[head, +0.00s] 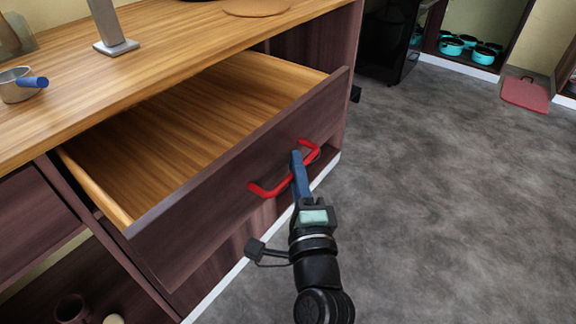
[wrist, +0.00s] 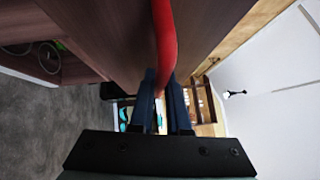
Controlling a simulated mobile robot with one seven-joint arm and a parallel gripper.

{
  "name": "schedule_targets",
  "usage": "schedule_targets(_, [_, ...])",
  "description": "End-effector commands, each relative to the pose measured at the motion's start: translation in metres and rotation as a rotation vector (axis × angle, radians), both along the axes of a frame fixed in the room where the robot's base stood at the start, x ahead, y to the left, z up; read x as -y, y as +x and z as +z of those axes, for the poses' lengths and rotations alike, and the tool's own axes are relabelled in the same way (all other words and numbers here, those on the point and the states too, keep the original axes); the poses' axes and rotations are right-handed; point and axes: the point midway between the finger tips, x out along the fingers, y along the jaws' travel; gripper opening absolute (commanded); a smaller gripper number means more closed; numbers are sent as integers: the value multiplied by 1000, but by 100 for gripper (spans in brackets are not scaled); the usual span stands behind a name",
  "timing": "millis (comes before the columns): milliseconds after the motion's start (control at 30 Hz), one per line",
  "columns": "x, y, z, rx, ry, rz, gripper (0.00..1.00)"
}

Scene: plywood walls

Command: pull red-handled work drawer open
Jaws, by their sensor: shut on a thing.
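The work drawer (head: 237,182) has a dark wood front and stands well out from the cabinet in the head view. Its pale wooden inside is bare where it shows. The red handle (head: 268,190) is a bar on the drawer front. My gripper (head: 299,166) is shut on this handle near its right part. In the wrist view, the red handle (wrist: 164,40) passes between the two blue fingers of my gripper (wrist: 164,82).
A wooden counter (head: 170,32) lies above the drawer, with a metal pot (head: 18,88) at its left. The grey floor (head: 430,200) to the right is open. A red board (head: 525,94) and a shelf with teal pots (head: 484,54) are at the far right.

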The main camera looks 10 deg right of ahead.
Motion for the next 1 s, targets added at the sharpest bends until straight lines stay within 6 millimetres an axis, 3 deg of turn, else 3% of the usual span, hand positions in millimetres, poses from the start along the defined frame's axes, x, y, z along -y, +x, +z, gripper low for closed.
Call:
schedule_targets(600, [8,-8,0,-1,-1,1,0])
schedule_targets(633, [8,-8,0,-1,-1,1,18])
schedule_targets(767, [8,-8,0,-1,-1,1,42])
schedule_targets(1000, [8,-8,0,0,-1,1,44])
